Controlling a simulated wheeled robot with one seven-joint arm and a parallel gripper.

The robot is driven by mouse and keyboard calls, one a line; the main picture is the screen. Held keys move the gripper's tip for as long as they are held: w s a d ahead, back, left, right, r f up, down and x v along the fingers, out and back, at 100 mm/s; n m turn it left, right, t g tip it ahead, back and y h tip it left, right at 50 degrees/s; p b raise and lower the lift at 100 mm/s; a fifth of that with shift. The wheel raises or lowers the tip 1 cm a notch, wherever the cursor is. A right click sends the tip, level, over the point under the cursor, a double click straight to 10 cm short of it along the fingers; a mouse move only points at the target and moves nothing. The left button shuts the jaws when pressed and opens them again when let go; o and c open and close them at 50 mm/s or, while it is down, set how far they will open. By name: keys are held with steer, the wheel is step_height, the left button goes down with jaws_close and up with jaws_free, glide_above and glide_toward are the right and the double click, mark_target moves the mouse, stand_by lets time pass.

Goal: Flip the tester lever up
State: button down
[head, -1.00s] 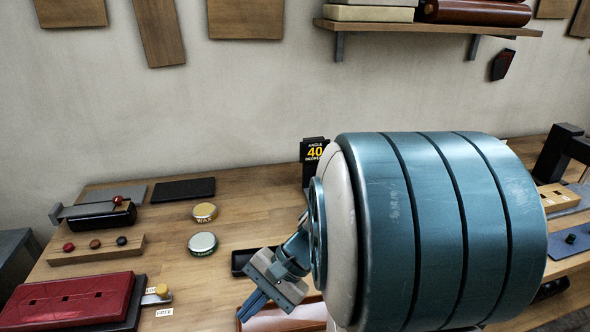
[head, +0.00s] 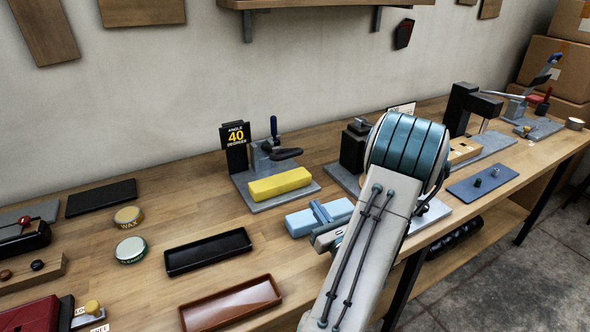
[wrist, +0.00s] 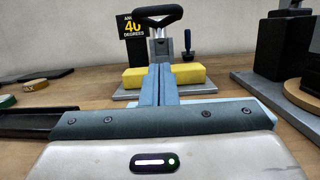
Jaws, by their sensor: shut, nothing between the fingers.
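No label names the tester. A grey fixture with a black-handled lever (head: 284,154) stands beside the "ANGLE 40 DEGREES" sign; the handle sits low, behind a yellow block (head: 280,184). In the wrist view the black handle (wrist: 158,15) is straight ahead, beyond my fingertips and the yellow block (wrist: 192,73). My gripper (head: 316,207) is shut and empty, above a light blue block (head: 299,222) and apart from the handle. Its blue fingers (wrist: 158,70) point towards the fixture. My arm hides part of the bench.
A dark-blue upright knob (head: 273,126) stands just behind the lever. A black block device (head: 354,147) stands to the right. Black tray (head: 207,251) and brown tray (head: 232,303) lie to the left. Another device with a red-tipped handle (head: 545,97) is at the far right.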

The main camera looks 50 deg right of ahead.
steer(key=p, duration=0.2)
glide_toward(287, 155)
steer(key=w+d+f, duration=0.2)
steer(key=w+f, duration=0.1)
steer(key=f, duration=0.1)
steer(key=w+r, duration=0.1)
steer(key=w+d+r+p, duration=0.1)
steer(key=w+r, duration=0.1)
steer(key=shift+w+r, duration=0.1)
steer(key=shift+r, duration=0.1)
steer(key=shift+p, duration=0.35)
